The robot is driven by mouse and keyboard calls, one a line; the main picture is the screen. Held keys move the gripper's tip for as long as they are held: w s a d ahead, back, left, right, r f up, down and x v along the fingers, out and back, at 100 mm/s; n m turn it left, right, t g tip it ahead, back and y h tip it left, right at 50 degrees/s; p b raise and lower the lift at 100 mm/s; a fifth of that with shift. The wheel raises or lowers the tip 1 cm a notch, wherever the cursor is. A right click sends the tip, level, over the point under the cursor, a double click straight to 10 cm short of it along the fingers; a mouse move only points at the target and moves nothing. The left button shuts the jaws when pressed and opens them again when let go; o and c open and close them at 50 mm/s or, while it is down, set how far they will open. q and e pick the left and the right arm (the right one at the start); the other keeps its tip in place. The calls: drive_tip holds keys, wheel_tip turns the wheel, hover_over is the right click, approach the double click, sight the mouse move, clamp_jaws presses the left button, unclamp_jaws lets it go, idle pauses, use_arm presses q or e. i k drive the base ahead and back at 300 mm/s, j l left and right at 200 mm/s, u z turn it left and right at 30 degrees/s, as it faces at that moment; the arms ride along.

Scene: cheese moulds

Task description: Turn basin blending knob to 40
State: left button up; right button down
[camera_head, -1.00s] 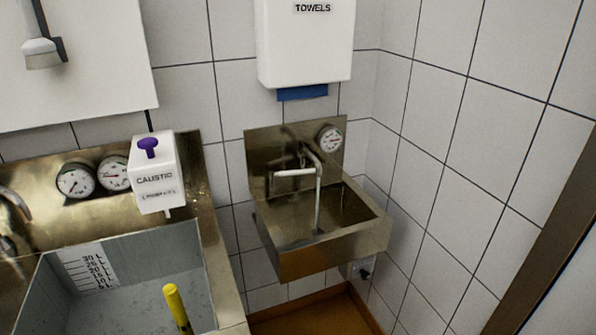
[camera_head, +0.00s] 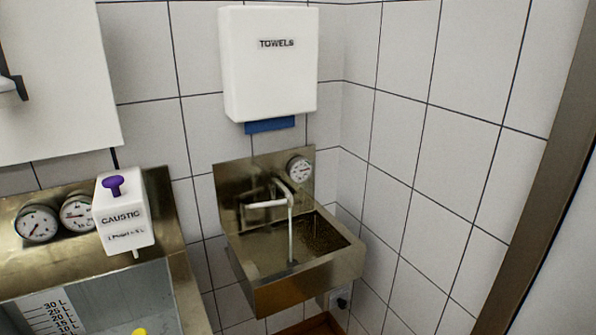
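A small steel hand basin (camera_head: 310,276) is fixed to the tiled wall at the centre. A tap (camera_head: 268,204) with a pale handle or spout stands at its back. A thin pale vertical line, water or a pipe, runs from the tap down into the bowl. A round white dial (camera_head: 300,169) with a red needle is on the basin's back plate, right of the tap. Its numbers are too small to read. I cannot clearly make out a separate blending knob; dark fittings behind the tap are unclear. Neither of my grippers is in view.
A larger steel sink (camera_head: 180,290) with two gauges (camera_head: 37,223) and a white caustic dispenser (camera_head: 123,230) with a purple knob (camera_head: 114,185) is at the left. A white towel dispenser (camera_head: 269,85) hangs above the basin. A brown door frame (camera_head: 540,190) stands at the right.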

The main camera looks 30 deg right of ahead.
sight(343, 304)
drive_tip(key=z, duration=1.25)
